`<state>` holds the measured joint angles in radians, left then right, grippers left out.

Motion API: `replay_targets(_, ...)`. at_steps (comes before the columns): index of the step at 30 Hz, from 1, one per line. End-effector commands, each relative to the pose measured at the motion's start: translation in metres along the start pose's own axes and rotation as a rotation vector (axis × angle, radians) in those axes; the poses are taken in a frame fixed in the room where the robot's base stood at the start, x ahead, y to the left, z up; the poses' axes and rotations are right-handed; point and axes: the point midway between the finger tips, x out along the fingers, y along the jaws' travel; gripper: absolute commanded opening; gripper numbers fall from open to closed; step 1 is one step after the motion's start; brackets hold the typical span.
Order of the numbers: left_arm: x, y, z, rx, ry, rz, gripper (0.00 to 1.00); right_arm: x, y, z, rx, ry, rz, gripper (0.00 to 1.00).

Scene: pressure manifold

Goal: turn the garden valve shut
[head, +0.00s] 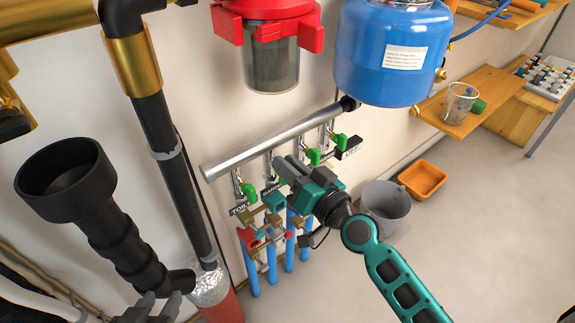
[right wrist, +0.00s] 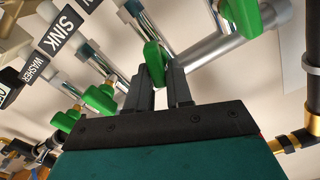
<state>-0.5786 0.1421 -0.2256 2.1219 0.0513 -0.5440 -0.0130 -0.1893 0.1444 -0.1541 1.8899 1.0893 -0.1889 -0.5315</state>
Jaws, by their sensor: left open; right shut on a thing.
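A grey manifold pipe (head: 272,140) runs along the wall, with several green-handled valves on its branches. My right gripper (head: 285,172) is at the second branch from the left and hides most of that valve. In the right wrist view my right gripper (right wrist: 172,88) is shut on a green valve handle (right wrist: 153,62). I cannot read the garden label for certain; the tag by the gripper is partly covered. Another green handle (head: 249,191) is at the left end, and two more (head: 313,155) are to the right.
SINK (right wrist: 60,30) and WASHER (right wrist: 35,68) tags hang close by. Blue pipes (head: 271,262) run below the valves. A black drain pipe (head: 180,180) stands left, a blue tank (head: 390,60) upper right. A grey bucket (head: 385,205) and orange tray (head: 423,180) are on the floor.

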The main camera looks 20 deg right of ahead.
Motion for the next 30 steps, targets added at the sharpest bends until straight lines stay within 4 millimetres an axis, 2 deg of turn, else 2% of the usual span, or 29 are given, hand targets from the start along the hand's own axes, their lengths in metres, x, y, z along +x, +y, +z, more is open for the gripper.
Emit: replay_targets(30, 0.000, 0.000, 0.000, 0.001, 0.002, 0.000, 0.43, -0.001, 0.015, 0.011, 0.933, -0.007, 0.002, 0.00)
